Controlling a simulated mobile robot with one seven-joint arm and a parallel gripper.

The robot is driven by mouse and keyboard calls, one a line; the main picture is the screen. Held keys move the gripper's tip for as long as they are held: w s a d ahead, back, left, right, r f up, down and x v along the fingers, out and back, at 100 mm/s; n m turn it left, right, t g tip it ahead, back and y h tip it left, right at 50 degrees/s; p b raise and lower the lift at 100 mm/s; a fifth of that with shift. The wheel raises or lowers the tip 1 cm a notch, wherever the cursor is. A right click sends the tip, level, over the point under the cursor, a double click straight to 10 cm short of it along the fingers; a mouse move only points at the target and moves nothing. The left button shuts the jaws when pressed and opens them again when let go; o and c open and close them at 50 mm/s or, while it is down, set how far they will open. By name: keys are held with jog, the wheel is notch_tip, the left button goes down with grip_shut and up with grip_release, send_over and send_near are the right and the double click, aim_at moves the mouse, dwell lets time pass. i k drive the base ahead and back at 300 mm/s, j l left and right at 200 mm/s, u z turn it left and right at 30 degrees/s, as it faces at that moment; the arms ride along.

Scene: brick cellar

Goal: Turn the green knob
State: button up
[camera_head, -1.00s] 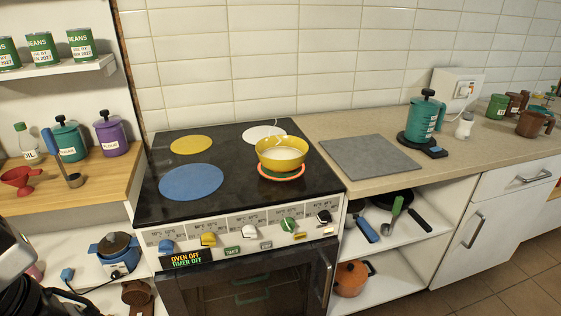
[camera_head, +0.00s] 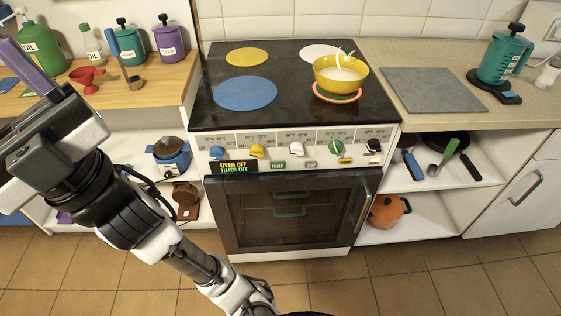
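The green knob (camera_head: 336,148) is on the stove's white front panel, right of the middle, between the white knob (camera_head: 297,149) and the black knob (camera_head: 373,146). Nothing covers it. My gripper (camera_head: 28,110) is at the far left of the picture, well away from the stove knobs and partly cut off by the edge. A long purple piece shows at its upper end; I cannot tell whether it is a finger or something held. I cannot make out the gap between the fingers.
A yellow bowl of white liquid (camera_head: 341,76) stands over an orange-and-green ring on the stove top (camera_head: 290,105). The blue knob (camera_head: 217,152) and yellow knob (camera_head: 257,151) are farther left. The oven door (camera_head: 350,205) is shut. The floor before it is mostly clear.

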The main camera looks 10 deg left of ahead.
aim_at(335, 146)
jog(key=l+z, duration=0.15)
jog(key=l, duration=0.25)
jog(key=i+l+z, duration=0.15)
jog(key=l, duration=0.3)
jog(key=i+l+z, duration=0.15)
jog(key=l, duration=0.25)
